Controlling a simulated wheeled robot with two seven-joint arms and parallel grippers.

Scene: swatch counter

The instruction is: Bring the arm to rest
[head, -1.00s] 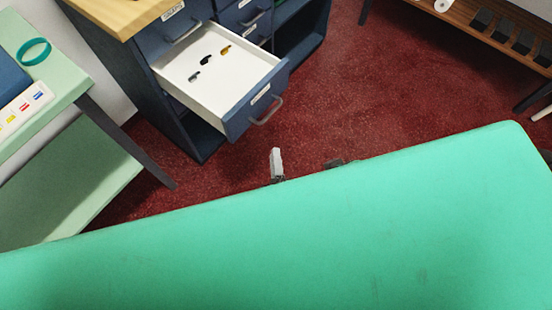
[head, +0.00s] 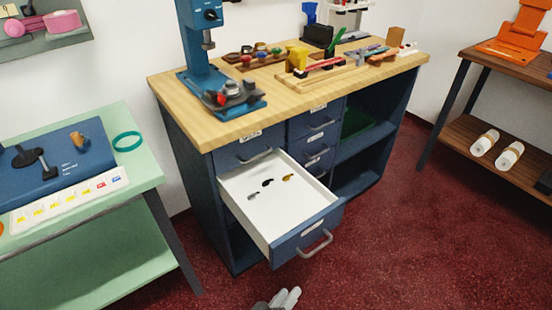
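My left gripper (head: 284,297) shows at the bottom edge of the head view as pale grey finger pieces close together, cut off by the frame. It is in front of and below the open drawer (head: 262,227), apart from it, over the red floor. Whether its fingers are open or shut is not clear, and I see nothing held. My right gripper is out of view.
The pulled-out white drawer holds a few small dark and yellow pieces. It juts from a blue cabinet (head: 233,240) whose wooden top carries a blue press (head: 198,45) and tools. A green table (head: 150,178) stands left, a brown shelf table (head: 455,124) right. Red floor (head: 400,240) is clear.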

